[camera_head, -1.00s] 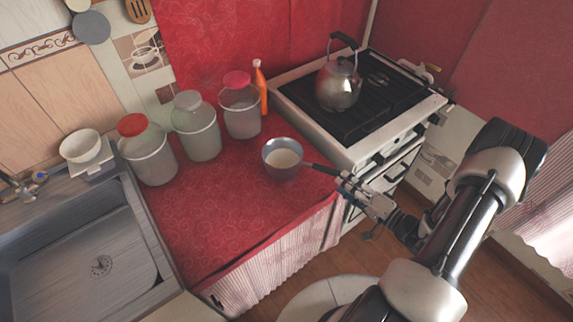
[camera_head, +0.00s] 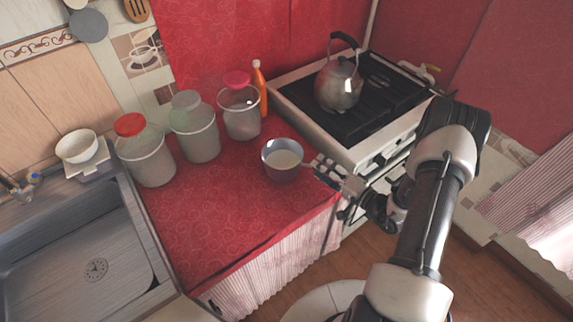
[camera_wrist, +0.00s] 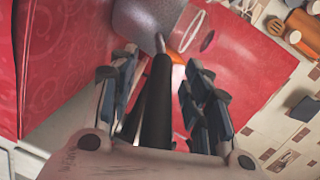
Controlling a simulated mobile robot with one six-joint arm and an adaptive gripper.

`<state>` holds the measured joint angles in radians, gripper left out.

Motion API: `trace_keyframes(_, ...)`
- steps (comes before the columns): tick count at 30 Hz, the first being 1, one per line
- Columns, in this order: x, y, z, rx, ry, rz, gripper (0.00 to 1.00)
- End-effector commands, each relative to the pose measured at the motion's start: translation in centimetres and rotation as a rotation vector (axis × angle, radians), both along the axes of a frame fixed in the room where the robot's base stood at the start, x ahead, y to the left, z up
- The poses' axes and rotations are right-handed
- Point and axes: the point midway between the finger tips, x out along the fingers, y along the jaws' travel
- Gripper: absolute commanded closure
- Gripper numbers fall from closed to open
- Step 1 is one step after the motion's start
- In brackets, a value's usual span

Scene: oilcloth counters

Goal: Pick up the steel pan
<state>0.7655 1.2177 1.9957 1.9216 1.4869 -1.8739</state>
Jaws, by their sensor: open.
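The steel pan (camera_head: 282,165) stands upright on the red oilcloth counter, left of the stove, with pale contents or a pale inside bottom showing. Its dark handle points right, toward my gripper (camera_head: 322,172), whose fingers hide most of it in the head view. In the wrist view the pan's grey wall (camera_wrist: 160,18) is at the top, and the black handle (camera_wrist: 157,105) runs down between the two fingers of my gripper (camera_wrist: 160,80). The gripper is open, with a gap on both sides of the handle.
A kettle (camera_head: 339,88) stands on the stove (camera_head: 300,110) behind my gripper. Three lidded jars (camera_head: 146,160) and an orange bottle (camera_head: 259,88) line the back of the counter (camera_head: 215,220). A sink (camera_head: 85,260) is at left. The counter's front part is clear.

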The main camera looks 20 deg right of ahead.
Motion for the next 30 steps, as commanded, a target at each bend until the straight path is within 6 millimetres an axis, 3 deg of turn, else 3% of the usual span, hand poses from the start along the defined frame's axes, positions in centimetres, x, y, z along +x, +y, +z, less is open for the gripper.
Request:
trace_keyframes(21, -0.04, -0.01, -0.01, 0.0, 0.0, 0.0, 1.0)
trace_keyframes(30, -0.04, 0.0, -0.01, 0.0, 0.0, 0.0, 1.0)
